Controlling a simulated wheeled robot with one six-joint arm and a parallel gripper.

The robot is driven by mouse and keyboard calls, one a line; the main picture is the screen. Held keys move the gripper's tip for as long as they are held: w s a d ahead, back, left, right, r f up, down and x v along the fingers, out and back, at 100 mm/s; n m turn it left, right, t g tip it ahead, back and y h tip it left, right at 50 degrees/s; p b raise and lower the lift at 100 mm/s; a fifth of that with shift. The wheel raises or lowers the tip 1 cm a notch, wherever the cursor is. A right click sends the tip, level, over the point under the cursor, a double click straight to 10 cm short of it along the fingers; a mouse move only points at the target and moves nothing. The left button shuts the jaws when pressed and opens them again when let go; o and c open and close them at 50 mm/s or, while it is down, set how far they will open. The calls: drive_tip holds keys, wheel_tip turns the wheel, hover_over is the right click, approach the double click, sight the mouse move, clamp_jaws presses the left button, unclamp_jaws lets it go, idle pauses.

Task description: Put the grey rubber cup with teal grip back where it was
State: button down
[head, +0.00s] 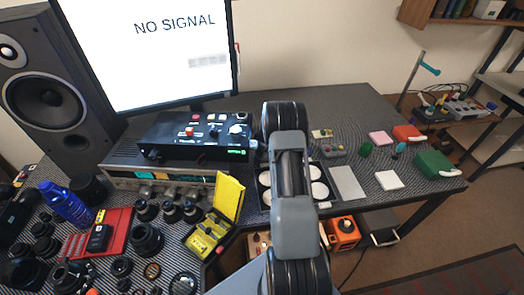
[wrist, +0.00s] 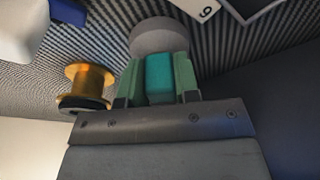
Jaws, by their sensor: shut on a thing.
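The grey rubber cup (wrist: 158,36) shows in the wrist view, with its round grey end pointing away from my gripper. Its teal grip (wrist: 159,78) sits between the green fingers of my gripper (wrist: 158,80), which is shut on it. The cup is over or against a dark striped surface; I cannot tell whether it touches. In the head view my arm covers the middle of the picture, and neither the gripper nor the held cup can be made out.
A gold spool (wrist: 90,82) stands close left of my fingers. A white card (wrist: 197,8) with a digit lies beyond. On the bench are a yellow case (head: 215,222), a red tray (head: 112,225), several lens parts, a white square (head: 388,180) and a green box (head: 433,164).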

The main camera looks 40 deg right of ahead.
drive_tip(key=c, duration=0.8)
unclamp_jaws()
drive_tip(key=shift+f, duration=0.1)
drive_tip(key=shift+c, duration=0.2)
drive_tip(key=a+v, duration=0.1)
drive_tip(key=v, duration=1.1)
drive_tip(key=shift+d+b, duration=0.4)
drive_tip(key=shift+d, duration=0.15)
drive_tip(key=shift+s, duration=0.1)
